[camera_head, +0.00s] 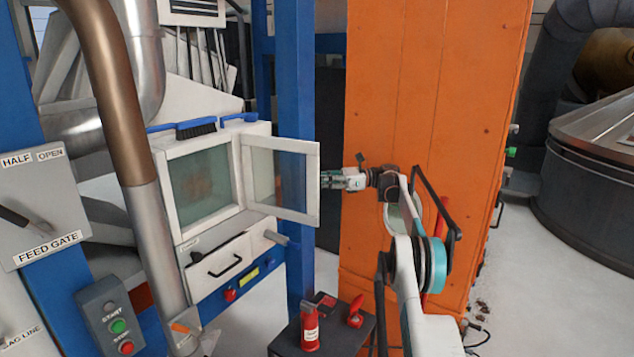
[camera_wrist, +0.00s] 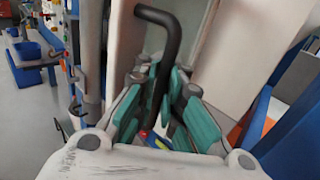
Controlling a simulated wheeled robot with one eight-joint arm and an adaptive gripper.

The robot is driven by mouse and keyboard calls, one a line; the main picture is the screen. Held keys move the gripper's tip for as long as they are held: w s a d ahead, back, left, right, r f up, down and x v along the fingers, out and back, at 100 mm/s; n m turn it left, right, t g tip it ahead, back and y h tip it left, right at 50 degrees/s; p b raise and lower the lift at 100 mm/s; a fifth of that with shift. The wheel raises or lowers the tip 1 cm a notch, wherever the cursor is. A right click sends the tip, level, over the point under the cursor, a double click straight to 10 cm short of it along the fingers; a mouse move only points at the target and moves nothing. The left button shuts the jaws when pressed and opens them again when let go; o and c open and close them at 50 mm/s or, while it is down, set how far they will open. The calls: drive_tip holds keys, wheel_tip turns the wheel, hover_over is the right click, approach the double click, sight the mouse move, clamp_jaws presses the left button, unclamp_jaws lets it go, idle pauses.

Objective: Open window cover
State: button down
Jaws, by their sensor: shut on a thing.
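The window cover (camera_head: 312,178) is a white-framed glass door. It stands swung out to the right from the white box (camera_head: 222,210), on the hinge side near the middle. The framed window (camera_head: 203,185) of the box shows to its left. My gripper (camera_head: 327,180) is at the cover's free right edge. In the wrist view, its green-padded fingers (camera_wrist: 160,88) are shut around a black bent handle (camera_wrist: 170,35). The handle stands in front of a pale panel; in the head view my gripper hides it.
A blue column (camera_head: 296,90) stands behind the cover, and an orange cabinet (camera_head: 430,90) is behind my arm. Brushes (camera_head: 196,128) lie on the box.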

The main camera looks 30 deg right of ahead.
drive_tip(key=shift+s+d, duration=0.1)
drive_tip(key=shift+d, duration=0.05)
drive_tip(key=c, duration=1.9)
unclamp_jaws()
drive_tip(key=shift+c, duration=0.2)
drive_tip(key=shift+o, duration=1.3)
drive_tip(key=shift+s+d, duration=0.15)
drive_tip(key=shift+d, duration=0.05)
drive_tip(key=shift+a, duration=0.2)
